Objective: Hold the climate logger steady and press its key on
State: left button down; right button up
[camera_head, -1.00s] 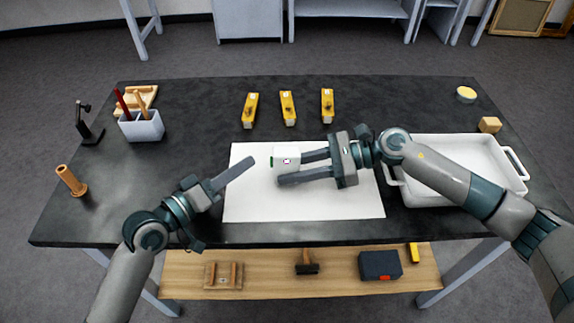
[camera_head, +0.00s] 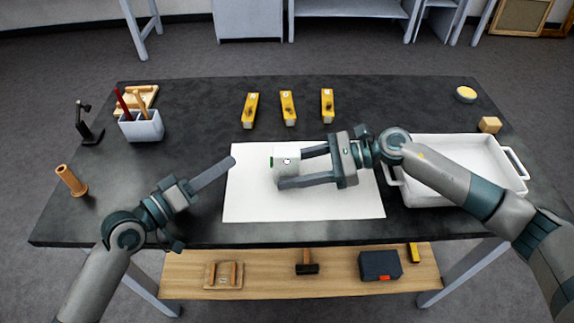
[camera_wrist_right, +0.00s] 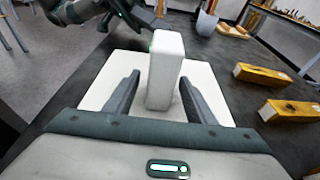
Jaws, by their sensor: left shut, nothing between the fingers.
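The climate logger (camera_head: 287,157) is a white box standing on the white sheet (camera_head: 300,205), with a green mark on its left side. In the right wrist view the logger (camera_wrist_right: 166,70) stands upright between the fingertips. My right gripper (camera_head: 292,169) is open around the logger, and the wrist view (camera_wrist_right: 158,100) shows a gap on both sides. My left gripper (camera_head: 232,161) is shut and empty, left of the logger and apart from it, over the sheet's left edge. The logger's key is too small to make out.
Several yellow blocks (camera_head: 288,108) lie behind the sheet. A white tray (camera_head: 508,190) stands at the right, partly under my right arm. A pen holder (camera_head: 142,128), a black stand (camera_head: 88,130) and a wooden peg (camera_head: 70,181) are at the left.

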jog(key=shift+d, duration=0.15)
jog(key=v, duration=1.1)
jog(key=shift+d+r, duration=0.15)
jog(key=shift+d, duration=0.2)
jog(key=shift+s, duration=0.15)
dwell(0.3)
